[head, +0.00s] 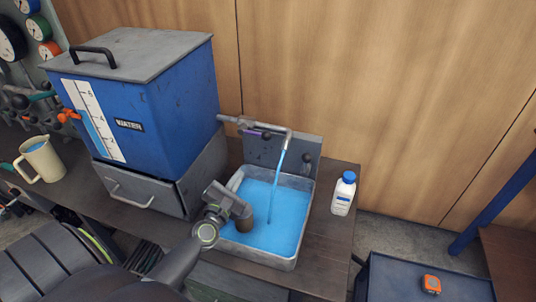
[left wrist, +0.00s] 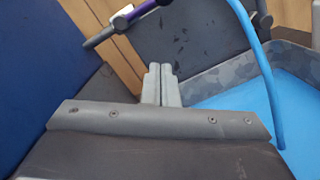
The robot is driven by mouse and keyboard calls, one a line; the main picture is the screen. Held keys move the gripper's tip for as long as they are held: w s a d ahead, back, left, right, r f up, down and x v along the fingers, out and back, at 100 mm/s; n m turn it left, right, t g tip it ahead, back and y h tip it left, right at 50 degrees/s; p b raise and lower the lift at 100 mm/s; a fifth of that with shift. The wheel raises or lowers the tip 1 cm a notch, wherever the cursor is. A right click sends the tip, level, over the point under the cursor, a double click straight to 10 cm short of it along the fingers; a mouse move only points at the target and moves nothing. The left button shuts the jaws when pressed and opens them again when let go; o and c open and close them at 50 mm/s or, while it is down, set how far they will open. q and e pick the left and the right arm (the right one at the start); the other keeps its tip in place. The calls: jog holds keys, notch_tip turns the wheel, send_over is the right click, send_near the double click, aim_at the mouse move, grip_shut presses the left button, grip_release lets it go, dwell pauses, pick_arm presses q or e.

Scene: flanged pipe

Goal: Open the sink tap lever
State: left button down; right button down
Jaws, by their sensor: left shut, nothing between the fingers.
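The sink tap (head: 262,128) is a grey pipe coming from the blue tank, with a purple lever (head: 258,134) lying along it. Blue water runs from its spout into the grey sink (head: 303,222), which holds blue water. The purple lever also shows at the top of the left wrist view (left wrist: 138,12), with the water stream to its right. My left gripper (head: 230,197) is at the sink's left side, in front of and below the lever and apart from it. Its fingers (left wrist: 161,84) are together and empty. My right gripper is out of view.
The blue water tank (head: 170,115) stands left of the sink. A white bottle with a blue cap (head: 343,196) stands right of the sink. A beige jug (head: 42,160) is at far left.

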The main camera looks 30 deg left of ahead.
pick_arm(q)
jog(key=w+r+p, duration=0.3)
jog(key=w+r, duration=0.1)
jog(key=w, duration=0.6)
jog(key=shift+w+p, duration=0.3)
jog(key=shift+w, duration=0.1)
jog(key=shift+n, duration=0.3)
